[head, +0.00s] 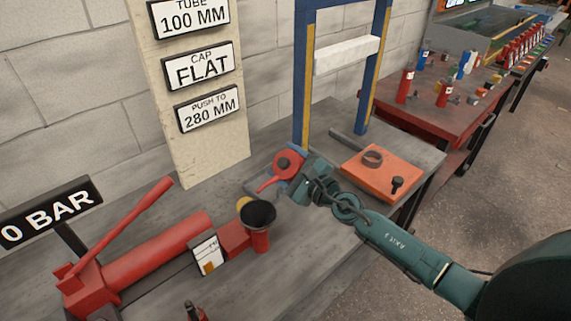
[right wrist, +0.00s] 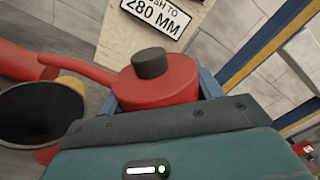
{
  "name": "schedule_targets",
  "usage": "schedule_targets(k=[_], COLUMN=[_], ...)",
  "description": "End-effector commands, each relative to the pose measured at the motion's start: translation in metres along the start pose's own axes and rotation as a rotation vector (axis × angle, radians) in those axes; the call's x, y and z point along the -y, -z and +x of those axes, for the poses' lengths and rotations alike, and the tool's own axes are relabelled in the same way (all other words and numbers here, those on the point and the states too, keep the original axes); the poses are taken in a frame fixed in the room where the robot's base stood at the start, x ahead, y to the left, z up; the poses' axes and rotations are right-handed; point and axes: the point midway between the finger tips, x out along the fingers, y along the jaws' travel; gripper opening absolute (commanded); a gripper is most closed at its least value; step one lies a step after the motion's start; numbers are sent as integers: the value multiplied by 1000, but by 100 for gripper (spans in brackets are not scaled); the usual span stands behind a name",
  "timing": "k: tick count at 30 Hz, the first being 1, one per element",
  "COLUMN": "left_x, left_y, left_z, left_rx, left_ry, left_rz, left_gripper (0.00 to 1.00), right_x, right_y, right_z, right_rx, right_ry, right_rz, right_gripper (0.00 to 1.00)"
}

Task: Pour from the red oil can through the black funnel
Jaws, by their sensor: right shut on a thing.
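The red oil can (head: 287,161) is in my right gripper (head: 296,178), with its round body between the jaws. In the head view it looks tilted, its thin spout pointing down and left. The spout tip is near the black funnel (head: 258,212), above and to its right; I cannot tell whether it is over the mouth. The funnel stands in a red upright filler on the pump. The right wrist view shows the can (right wrist: 172,92) with its dark cap, and the dark funnel mouth (right wrist: 38,112) at left. No flow shows. My left gripper is not seen.
A red hand pump (head: 150,255) with a long lever lies on the grey bench. A blue press frame (head: 303,80) stands behind the can. An orange plate (head: 382,172) with a ring and a bolt lies right. A red table (head: 440,120) with bottles stands farther back.

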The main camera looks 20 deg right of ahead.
Motion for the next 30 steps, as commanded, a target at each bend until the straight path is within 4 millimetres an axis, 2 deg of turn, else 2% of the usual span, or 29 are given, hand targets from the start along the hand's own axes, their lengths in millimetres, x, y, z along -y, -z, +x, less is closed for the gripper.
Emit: schedule_targets(k=[4, 30], left_x=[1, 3], left_y=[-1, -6], left_z=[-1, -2], left_rx=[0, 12], left_ry=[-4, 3], left_rz=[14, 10], left_gripper=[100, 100], right_x=[0, 0], right_y=[0, -1], right_z=[0, 0], right_rx=[2, 2], right_ry=[4, 4], right_rz=[-51, -46], right_gripper=[26, 26])
